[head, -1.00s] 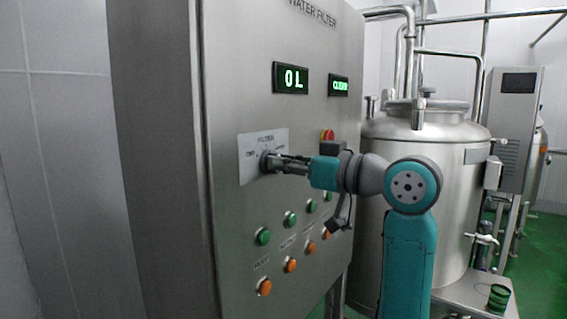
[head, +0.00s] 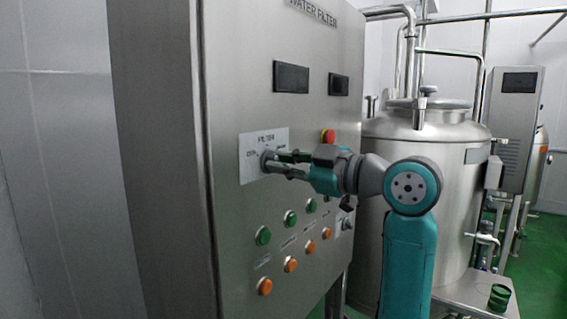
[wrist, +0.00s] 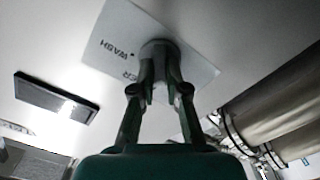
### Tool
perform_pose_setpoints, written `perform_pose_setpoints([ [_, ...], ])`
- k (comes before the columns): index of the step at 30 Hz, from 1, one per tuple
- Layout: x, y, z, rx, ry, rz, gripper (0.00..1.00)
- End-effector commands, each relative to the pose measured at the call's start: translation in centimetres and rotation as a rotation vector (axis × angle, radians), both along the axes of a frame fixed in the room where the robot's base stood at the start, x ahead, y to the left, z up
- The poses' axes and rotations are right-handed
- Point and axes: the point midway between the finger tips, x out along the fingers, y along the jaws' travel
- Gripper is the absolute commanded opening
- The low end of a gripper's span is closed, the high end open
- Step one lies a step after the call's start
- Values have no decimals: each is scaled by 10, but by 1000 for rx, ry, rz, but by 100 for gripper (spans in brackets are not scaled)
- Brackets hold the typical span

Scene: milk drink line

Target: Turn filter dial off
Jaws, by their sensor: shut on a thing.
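The filter dial (head: 265,160) sits on a pale label plate (head: 247,172) on the front of the steel water filter cabinet. My gripper (head: 272,162) reaches in from the right and is shut on the dial. In the wrist view, the fingers of my gripper (wrist: 158,82) close on the round dial (wrist: 159,46), and the plate shows the word WASH beside it. The dial's pointer is hidden by the fingers. The two displays, a larger one (head: 291,77) and a smaller one (head: 338,84), are dark.
Below the dial are green buttons (head: 263,236) and orange buttons (head: 264,286) in rows. A red emergency button (head: 328,136) is just above my wrist. A steel tank (head: 425,160) stands behind my arm at right. A green cup (head: 498,297) stands at lower right.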

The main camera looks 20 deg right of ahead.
Motion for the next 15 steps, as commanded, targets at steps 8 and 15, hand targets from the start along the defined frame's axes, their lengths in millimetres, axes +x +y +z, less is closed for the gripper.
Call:
perform_pose_setpoints([
  [8, -1, 1, -1, -163, -134, 1, 0],
  [15, -1, 1, -1, -251, -207, 1, 0],
])
